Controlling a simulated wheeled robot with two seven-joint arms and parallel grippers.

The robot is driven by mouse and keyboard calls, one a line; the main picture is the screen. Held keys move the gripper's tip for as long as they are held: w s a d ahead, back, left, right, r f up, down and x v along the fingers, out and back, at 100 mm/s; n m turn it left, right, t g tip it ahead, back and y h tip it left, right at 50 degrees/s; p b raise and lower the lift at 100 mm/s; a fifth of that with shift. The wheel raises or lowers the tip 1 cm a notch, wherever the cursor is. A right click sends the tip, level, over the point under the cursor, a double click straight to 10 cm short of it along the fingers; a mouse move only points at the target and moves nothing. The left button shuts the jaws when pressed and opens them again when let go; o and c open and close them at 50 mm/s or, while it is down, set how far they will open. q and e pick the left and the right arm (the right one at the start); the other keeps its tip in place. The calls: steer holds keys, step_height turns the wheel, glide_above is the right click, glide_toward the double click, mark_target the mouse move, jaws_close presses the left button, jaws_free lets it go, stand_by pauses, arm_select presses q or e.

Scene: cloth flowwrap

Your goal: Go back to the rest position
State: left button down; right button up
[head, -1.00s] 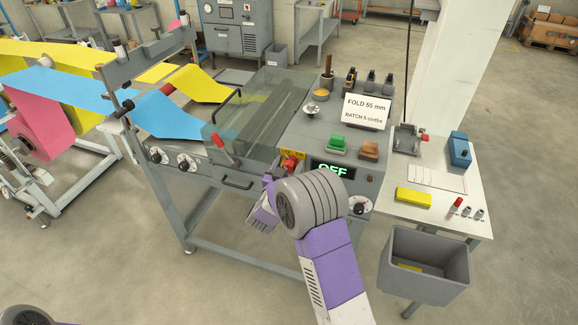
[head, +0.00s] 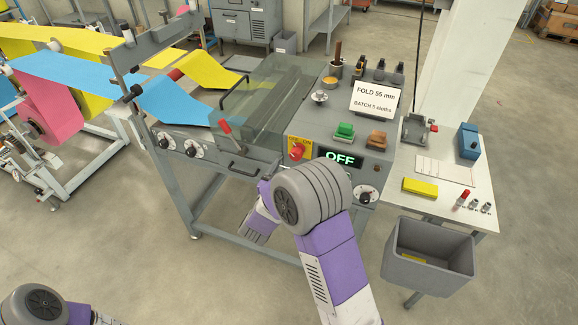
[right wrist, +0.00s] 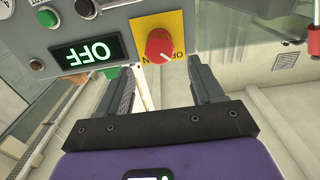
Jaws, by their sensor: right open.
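My right gripper (head: 250,232) hangs in front of the machine (head: 232,190), below the front panel and partly behind my own right arm. In the right wrist view its two fingers (right wrist: 163,85) are apart with nothing between them. The red knob (head: 297,152) on its yellow plate is beyond the fingertips and clear of them; it also shows in the right wrist view (right wrist: 160,46). The display (head: 339,159) beside it reads OFF. Part of my left arm shows at the bottom left, but its gripper is out of the frame.
A white side table (head: 470,203) stands right of the machine with a yellow block (head: 420,187) and a blue device (head: 467,141). A grey bin (head: 428,258) is below its front edge. Coloured cloth webs (head: 60,85) feed in from the left. The floor in front is clear.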

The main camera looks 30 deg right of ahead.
stand_by(0.3)
steer(key=s+a+f+n+g+y, duration=0.1)
steer(key=s+a+f+n+y, duration=0.2)
steer(key=f, duration=0.5)
steer(key=s+a+f+g+y, duration=0.1)
steer(key=a+f+y, duration=0.25)
steer(key=f, duration=0.45)
steer(key=s+a+f+n+g+y, duration=0.1)
steer(key=s+a+f+n+y, duration=0.1)
steer(key=f+y, duration=0.45)
steer(key=s+a+f+n+g+y, duration=0.1)
steer(key=s+a+f+g, duration=0.3)
steer(key=s, duration=0.6)
steer(key=s+a+f+n+g+y, duration=0.1)
steer(key=s+a+f+g+y, duration=0.3)
steer(key=s+a, duration=0.3)
steer(key=s+f, duration=0.1)
steer(key=s, duration=0.2)
steer(key=shift+f, duration=0.25)
steer(key=shift+c, duration=0.5)
